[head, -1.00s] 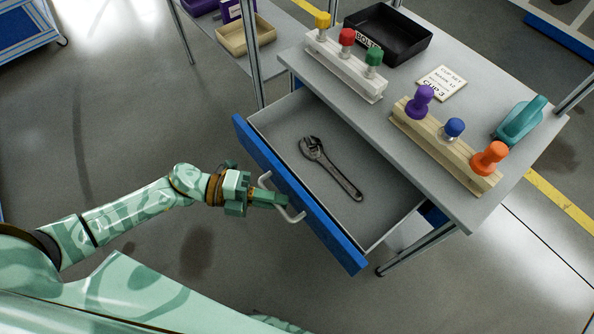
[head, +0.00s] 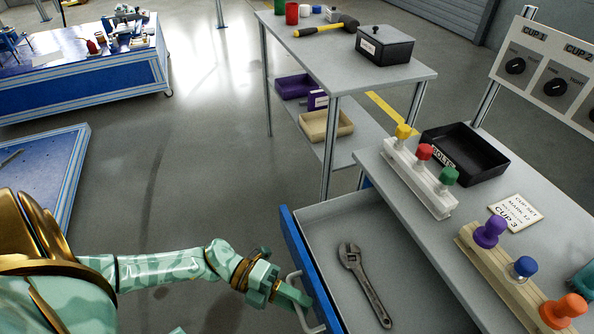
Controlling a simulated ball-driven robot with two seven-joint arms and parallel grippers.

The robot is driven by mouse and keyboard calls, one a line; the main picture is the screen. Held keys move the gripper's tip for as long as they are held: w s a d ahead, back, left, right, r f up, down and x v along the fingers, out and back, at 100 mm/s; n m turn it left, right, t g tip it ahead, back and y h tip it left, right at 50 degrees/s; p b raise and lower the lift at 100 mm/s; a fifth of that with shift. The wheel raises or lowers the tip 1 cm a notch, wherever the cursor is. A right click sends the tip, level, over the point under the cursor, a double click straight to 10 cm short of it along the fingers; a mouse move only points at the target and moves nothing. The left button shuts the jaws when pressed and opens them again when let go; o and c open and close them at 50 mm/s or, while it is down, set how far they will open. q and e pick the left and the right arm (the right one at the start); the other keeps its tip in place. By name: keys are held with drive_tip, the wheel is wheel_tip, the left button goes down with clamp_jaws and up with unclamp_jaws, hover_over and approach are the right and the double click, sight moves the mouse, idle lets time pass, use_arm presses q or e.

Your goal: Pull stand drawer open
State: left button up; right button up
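The stand drawer (head: 352,212) is pulled out from under the grey stand top (head: 375,163), with its inside in view. It has a blue front (head: 297,250) and a pale bar handle (head: 297,279). A grey adjustable wrench (head: 362,282) lies in it. My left gripper (head: 291,296) is at the handle, its fingers closed around the bar, partly hiding it. The near end of the drawer is cut off by the picture's bottom edge. My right gripper is not in view.
On the stand top are a black bin (head: 466,157), a white rack (head: 420,181) and a wooden rack (head: 513,275) with coloured knobs. A second grey table (head: 345,75) stands behind. Blue workbenches are at left. The floor between is clear.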

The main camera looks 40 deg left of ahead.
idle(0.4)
use_arm(q)
drive_tip(key=p+v, duration=0.1)
drive_tip(key=v, duration=1.5)
drive_tip(key=shift+a, duration=0.15)
